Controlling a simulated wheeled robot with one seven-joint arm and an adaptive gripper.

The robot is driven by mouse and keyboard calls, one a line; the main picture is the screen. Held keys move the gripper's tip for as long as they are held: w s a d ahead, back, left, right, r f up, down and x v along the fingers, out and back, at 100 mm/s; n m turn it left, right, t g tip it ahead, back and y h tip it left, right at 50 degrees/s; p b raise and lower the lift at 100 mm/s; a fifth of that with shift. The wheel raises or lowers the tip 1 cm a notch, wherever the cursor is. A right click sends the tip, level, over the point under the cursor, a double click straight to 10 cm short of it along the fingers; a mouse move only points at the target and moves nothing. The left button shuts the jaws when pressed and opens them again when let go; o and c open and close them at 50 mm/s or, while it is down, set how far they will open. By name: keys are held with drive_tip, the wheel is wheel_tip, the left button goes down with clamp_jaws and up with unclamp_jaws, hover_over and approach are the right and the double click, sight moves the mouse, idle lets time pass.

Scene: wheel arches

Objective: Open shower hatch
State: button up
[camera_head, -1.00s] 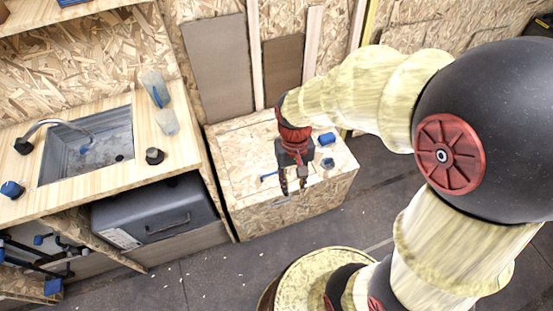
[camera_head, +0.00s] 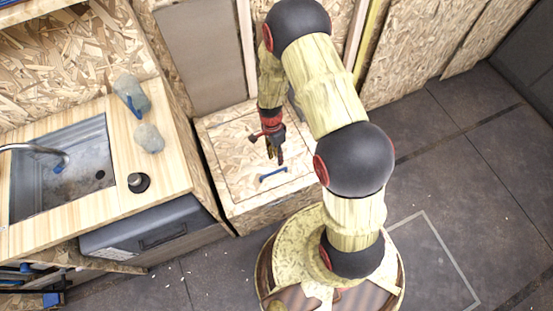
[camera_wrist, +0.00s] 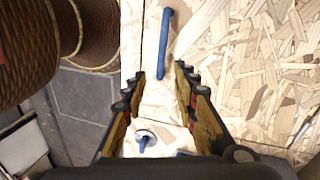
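The shower hatch (camera_head: 228,160) is a particle-board panel in the top of a low wooden box, outlined by a thin seam. Its blue bar handle (camera_head: 273,174) lies near the front edge. In the wrist view the handle (camera_wrist: 162,45) runs away from just ahead of my fingertips, over the panel. My gripper (camera_head: 276,157) points down above the hatch, just behind the handle in the head view. In the wrist view my gripper (camera_wrist: 161,88) has its fingers spread with nothing held between them. The hatch looks closed. My arm hides the box's right part.
A counter with a metal sink (camera_head: 70,165), a black knob (camera_head: 138,182) and two pale stone-like items (camera_head: 149,138) stands left. A grey case (camera_head: 155,235) sits below it. A small blue-and-grey fitting (camera_wrist: 145,140) shows between my fingers. Open floor (camera_head: 450,200) lies right.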

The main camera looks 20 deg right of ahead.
drive_tip(key=m, duration=0.2)
drive_tip(key=b, duration=0.3)
hover_over(278, 167)
drive_tip(key=s+a, duration=0.1)
drive_tip(key=s, duration=0.2)
drive_tip(key=f, duration=0.7)
drive_tip(key=shift+w+a+f, duration=0.15)
drive_tip(key=shift+w+f, duration=0.05)
drive_tip(key=shift+f, duration=0.15)
clamp_jaws()
